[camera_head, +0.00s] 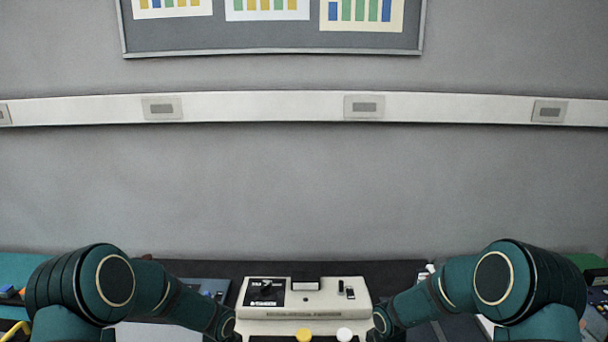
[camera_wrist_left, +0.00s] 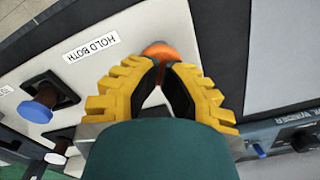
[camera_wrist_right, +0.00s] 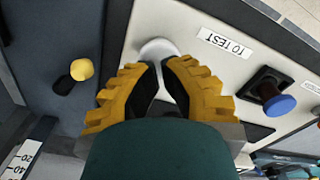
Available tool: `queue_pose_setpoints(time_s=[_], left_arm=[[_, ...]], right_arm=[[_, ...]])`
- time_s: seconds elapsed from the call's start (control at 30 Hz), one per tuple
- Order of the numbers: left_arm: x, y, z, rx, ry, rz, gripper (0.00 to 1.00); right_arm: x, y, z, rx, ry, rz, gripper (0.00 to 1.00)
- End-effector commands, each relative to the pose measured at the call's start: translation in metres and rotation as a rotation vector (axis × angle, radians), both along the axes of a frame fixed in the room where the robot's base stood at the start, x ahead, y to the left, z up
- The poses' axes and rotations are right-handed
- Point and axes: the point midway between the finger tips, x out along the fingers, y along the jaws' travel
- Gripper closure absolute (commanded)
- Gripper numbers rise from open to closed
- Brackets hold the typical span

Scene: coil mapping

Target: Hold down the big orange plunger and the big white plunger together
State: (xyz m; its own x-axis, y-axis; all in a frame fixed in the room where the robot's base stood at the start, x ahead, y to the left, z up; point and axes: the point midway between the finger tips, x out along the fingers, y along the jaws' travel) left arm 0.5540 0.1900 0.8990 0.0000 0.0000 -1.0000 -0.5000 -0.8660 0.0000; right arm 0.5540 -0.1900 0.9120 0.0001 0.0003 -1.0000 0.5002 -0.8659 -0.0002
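The big orange plunger (camera_wrist_left: 160,50) shows in the left wrist view, just past the fingertips of my left gripper (camera_wrist_left: 160,64), beside a "HOLD BOTH" label. The big white plunger (camera_wrist_right: 158,48) shows in the right wrist view, just past the fingertips of my right gripper (camera_wrist_right: 160,65), beside a "TO TEST" label. Both grippers have their fingertips brought together, with no object visible between them. The fingers partly hide both plungers. I cannot tell whether the tips touch the plungers or whether either plunger is down. The head view does not show the fingertips.
A blue knob (camera_wrist_left: 38,105) stands near the orange plunger, and a blue knob (camera_wrist_right: 278,105) near the white one. A yellow knob (camera_wrist_right: 82,69) stands on a dark panel. In the head view, a cream device (camera_head: 325,297) sits between my arms, with yellow (camera_head: 304,334) and white (camera_head: 345,334) knobs in front.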

Motion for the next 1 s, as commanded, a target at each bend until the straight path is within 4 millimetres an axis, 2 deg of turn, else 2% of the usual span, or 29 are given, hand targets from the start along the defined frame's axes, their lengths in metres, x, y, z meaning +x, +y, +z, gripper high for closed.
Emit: queue_pose_setpoints(time_s=[1.0], left_arm=[[0.0,0.0,0.0,0.0,0.0,0.0,1.0]], right_arm=[[0.0,0.0,-0.018,0.0,0.0,0.0,1.0]])
